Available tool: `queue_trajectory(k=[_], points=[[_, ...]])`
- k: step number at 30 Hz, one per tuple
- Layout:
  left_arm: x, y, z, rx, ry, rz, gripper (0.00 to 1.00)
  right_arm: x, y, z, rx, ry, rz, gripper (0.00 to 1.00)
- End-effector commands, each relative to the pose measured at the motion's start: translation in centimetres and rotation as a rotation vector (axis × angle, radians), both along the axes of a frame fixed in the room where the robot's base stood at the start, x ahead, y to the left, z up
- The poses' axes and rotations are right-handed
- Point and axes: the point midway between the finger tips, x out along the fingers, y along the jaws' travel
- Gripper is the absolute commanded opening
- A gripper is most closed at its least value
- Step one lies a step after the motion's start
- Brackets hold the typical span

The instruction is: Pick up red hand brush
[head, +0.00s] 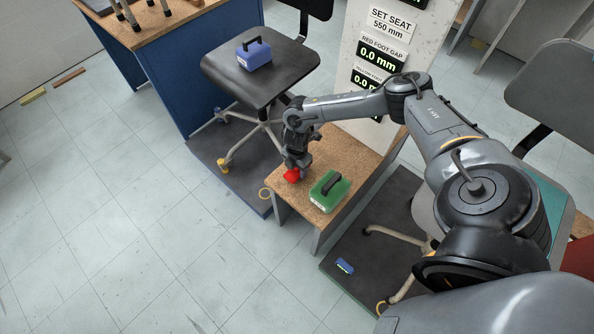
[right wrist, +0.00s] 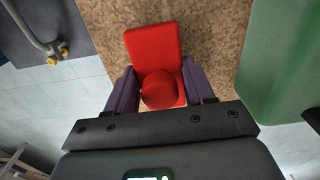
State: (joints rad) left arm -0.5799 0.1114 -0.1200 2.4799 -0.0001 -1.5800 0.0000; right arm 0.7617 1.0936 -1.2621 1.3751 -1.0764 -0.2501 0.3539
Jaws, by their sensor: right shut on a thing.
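The red hand brush (head: 292,175) lies on a cork-coloured bench top (head: 286,205), near its left edge. My right gripper (head: 296,166) reaches down over it from above. In the right wrist view the red brush (right wrist: 154,45) has a flat block and a rounded knob. The two purple-grey fingers of my right gripper (right wrist: 158,92) are shut on the knob, one on each side. In the head view the gripper hides part of the brush. I cannot tell whether the brush is lifted off the bench. My left gripper is not in view.
A green box with a black handle (head: 329,191) stands on the bench close to the right of the brush. A chair (head: 240,85) behind carries a blue box (head: 254,54). Another chair (head: 562,85) is at the right.

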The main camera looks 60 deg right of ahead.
Motion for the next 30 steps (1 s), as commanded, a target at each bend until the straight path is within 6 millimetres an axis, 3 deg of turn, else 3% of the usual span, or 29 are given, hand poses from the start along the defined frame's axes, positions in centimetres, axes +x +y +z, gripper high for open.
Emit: queue_trajectory(k=[2,11,24,30], points=[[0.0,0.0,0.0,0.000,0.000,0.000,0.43,0.0,0.0,0.0,0.000,0.000,0.000,0.20],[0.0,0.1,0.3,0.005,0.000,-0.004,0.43,0.0,0.0,0.5,0.000,0.000,0.000,0.20],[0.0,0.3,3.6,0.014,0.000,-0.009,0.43,0.0,0.0,7.3,0.000,-0.001,0.001,0.20],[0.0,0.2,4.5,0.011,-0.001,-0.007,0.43,0.0,0.0,9.4,0.000,0.000,0.000,0.20]])
